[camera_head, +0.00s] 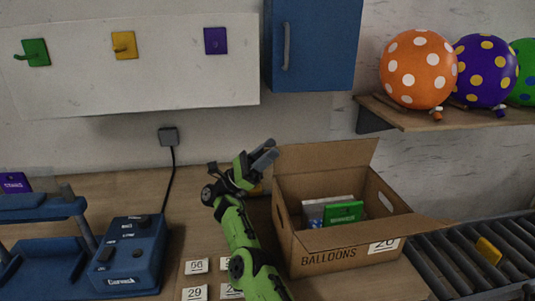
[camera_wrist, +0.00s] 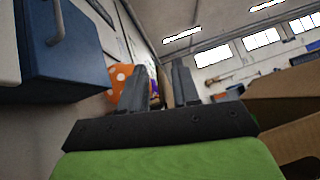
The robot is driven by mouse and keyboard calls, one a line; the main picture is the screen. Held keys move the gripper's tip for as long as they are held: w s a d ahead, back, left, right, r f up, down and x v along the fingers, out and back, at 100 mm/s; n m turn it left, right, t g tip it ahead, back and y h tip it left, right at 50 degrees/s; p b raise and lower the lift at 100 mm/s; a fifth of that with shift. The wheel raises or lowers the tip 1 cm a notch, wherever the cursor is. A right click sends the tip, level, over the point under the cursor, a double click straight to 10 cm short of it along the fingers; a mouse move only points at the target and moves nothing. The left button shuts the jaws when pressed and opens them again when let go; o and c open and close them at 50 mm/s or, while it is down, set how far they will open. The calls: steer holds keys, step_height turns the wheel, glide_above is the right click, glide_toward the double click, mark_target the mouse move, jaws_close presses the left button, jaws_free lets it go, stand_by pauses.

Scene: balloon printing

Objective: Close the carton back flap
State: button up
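The brown carton (camera_head: 350,249), printed BALLOONS with a 26 label, stands open on the table. Its back flap (camera_head: 330,156) stands up along the rear edge, leaning slightly back. Inside are a green pack (camera_head: 343,212) and a pale pack. My gripper (camera_head: 270,151) is just left of the back flap's left end, near its height, apart from it. In the wrist view my gripper (camera_wrist: 159,85) has its fingers apart with nothing between them; carton cardboard (camera_wrist: 285,105) shows at right.
A blue cabinet (camera_head: 312,44) hangs above the carton's rear. A wooden shelf (camera_head: 470,120) with dotted balloons is at upper right. A roller conveyor (camera_head: 455,272) lies right of the carton. A blue device (camera_head: 131,257) and number cards (camera_head: 196,266) are at left.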

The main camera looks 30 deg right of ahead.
step_height(320, 180, up, 10)
steer(key=p, duration=0.6)
steer(key=shift+p, duration=0.3)
steer(key=shift+f, duration=0.1)
